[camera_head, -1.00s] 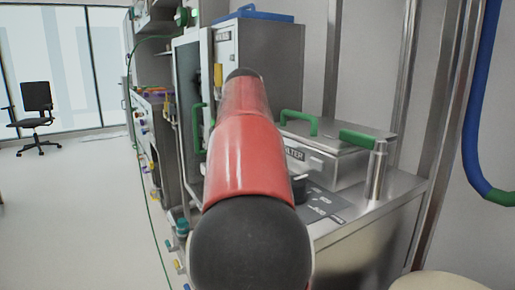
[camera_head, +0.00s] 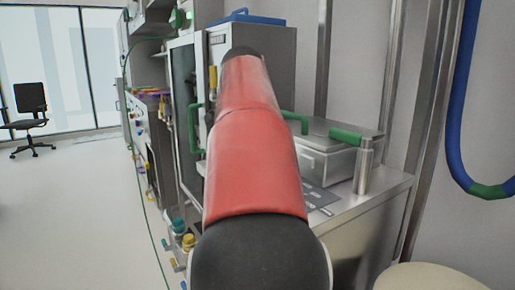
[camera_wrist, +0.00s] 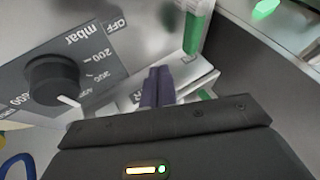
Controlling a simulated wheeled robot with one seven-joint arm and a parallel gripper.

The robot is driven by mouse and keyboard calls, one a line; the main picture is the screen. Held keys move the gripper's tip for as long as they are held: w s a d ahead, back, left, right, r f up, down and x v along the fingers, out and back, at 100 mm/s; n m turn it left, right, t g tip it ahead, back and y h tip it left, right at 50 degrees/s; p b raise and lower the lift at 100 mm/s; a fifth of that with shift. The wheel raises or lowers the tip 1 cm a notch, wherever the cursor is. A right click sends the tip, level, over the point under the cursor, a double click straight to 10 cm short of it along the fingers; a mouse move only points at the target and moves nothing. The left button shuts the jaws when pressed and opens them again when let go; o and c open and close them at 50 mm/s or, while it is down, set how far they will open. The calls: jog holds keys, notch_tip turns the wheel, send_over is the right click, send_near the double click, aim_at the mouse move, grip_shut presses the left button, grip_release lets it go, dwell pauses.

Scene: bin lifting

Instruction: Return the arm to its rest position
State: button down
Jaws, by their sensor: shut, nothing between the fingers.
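My arm's red link (camera_head: 258,150) with its black joints reaches forward through the middle of the head view, and my gripper is hidden behind it. In the wrist view my gripper (camera_wrist: 157,84) shows as two narrow dark purple fingers side by side, shut and empty. The fingers appear in front of a light labelled surface; whether they touch anything cannot be told. A black dial knob (camera_wrist: 55,82) on a grey panel marked "mbar" and "OFF" lies to their left.
A metal box with a green handle (camera_head: 345,135) stands on the steel bench (camera_head: 365,205) to the right of my arm. A tall cabinet (camera_head: 280,60) stands behind. A blue hose (camera_head: 458,110) hangs at right. Open floor (camera_head: 70,220) lies left, with an office chair (camera_head: 30,120).

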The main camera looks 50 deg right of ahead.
jog(key=shift+v, duration=2.25)
jog(key=shift+s, duration=0.1)
